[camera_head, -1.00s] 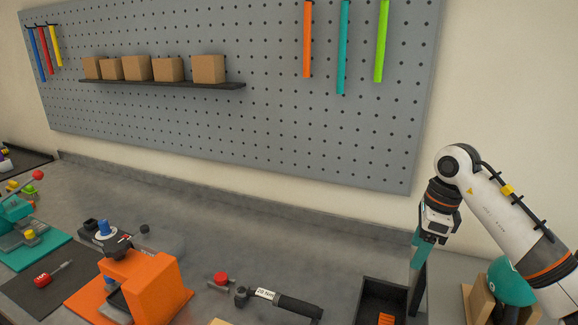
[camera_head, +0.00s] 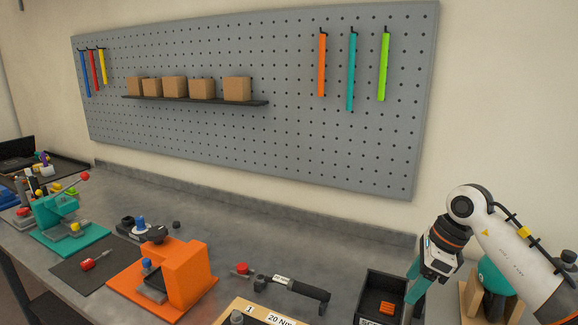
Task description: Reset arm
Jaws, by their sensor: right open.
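My right arm comes in from the right edge. Its gripper (camera_head: 422,287) has teal fingers that point down and to the left, beside the right wall of a black bin. The fingers are open, and I see nothing held between them. Whether they touch the bin wall, I cannot tell. My left gripper is not in view.
The black bin (camera_head: 373,291) holds orange pieces (camera_head: 387,308). A torque wrench (camera_head: 295,287), an orange fixture (camera_head: 185,270), a red-handled screwdriver (camera_head: 95,261) and a teal press (camera_head: 60,217) stand along the grey bench. A pegboard (camera_head: 300,140) hangs behind. A teal round object (camera_head: 494,275) is right of my gripper.

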